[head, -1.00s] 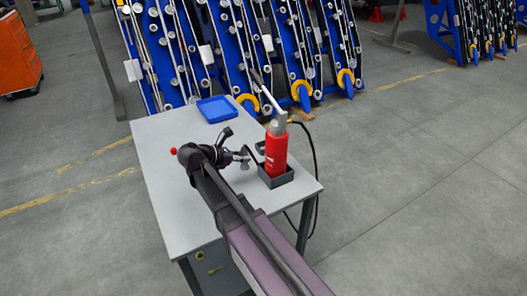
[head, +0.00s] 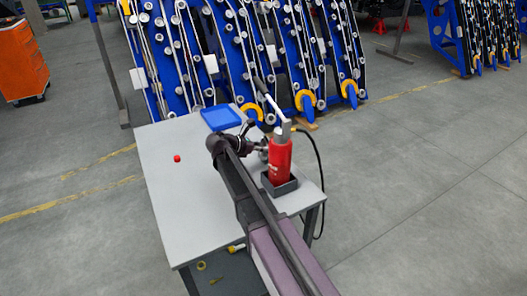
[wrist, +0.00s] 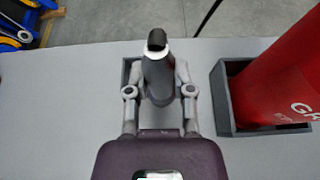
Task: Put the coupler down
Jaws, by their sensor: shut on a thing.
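The coupler (wrist: 158,75) is a grey, rounded piece with a bright ring and a dark tip. In the wrist view it stands between the fingers of my gripper (wrist: 160,88), which is shut on it. A small dark tray (wrist: 128,72) shows partly behind the coupler, mostly hidden by it and the fingers. I cannot tell whether the coupler touches the tray or the table. In the head view my gripper (head: 262,149) is just left of the red cylinder, and the coupler is too small to make out there.
The red cylinder (head: 279,158), with a lever and black hose, stands in a dark square holder (head: 283,187) close right of my gripper. A blue tray (head: 221,117) lies at the table's back. A red ball (head: 177,158) lies left.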

